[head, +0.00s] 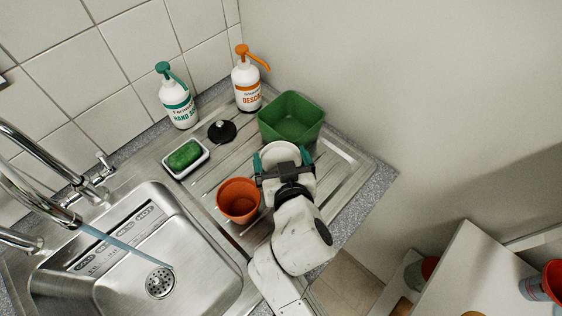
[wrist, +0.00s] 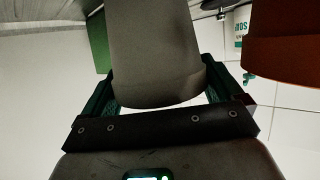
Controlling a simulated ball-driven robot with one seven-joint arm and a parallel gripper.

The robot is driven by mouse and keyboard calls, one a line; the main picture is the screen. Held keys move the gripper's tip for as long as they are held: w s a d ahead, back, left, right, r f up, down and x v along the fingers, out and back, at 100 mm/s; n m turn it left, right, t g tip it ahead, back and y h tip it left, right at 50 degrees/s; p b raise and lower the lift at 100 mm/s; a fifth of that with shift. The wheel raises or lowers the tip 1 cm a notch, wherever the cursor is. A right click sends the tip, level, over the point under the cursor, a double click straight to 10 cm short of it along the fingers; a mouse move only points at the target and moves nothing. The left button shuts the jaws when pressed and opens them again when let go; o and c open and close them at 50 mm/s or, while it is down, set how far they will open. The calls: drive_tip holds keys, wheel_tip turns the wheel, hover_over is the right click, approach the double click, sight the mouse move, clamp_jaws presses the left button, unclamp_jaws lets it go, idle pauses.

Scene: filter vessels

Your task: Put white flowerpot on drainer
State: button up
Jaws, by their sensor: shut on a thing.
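The white flowerpot (head: 282,154) is between the fingers of my gripper (head: 285,165), over the ribbed drainer (head: 340,178) beside the sink. In the wrist view the pot (wrist: 155,55) fills the space between the two green fingers of my gripper (wrist: 160,90), which are shut on it. It looks grey there, in shadow. I cannot tell whether its base touches the drainer. My wrist and arm hide the lower part of the pot in the head view.
An orange flowerpot (head: 238,200) stands close on the left. A green square tub (head: 291,118) stands just behind. A black stopper (head: 222,131), a sponge dish (head: 186,159) and two pump bottles (head: 247,80) are farther back. Bare drainer lies at right. Water runs into the sink (head: 200,262).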

sight(278, 159)
drive_tip(key=shift+f, duration=0.9)
drive_tip(key=shift+s+f+b, duration=0.15)
drive_tip(key=shift+f+b, duration=0.5)
drive_tip(key=shift+f, duration=0.15)
drive_tip(key=o, duration=0.7)
drive_tip(key=shift+f, duration=0.1)
drive_tip(key=shift+s, duration=0.1)
drive_tip(key=shift+r+p, duration=0.45)
drive_tip(key=shift+p, duration=0.05)
drive_tip(key=v, duration=0.4)
drive_tip(key=b+v, duration=0.1)
drive_tip(key=v, duration=0.7)
drive_tip(key=shift+r, duration=0.4)
drive_tip(key=shift+w, duration=0.2)
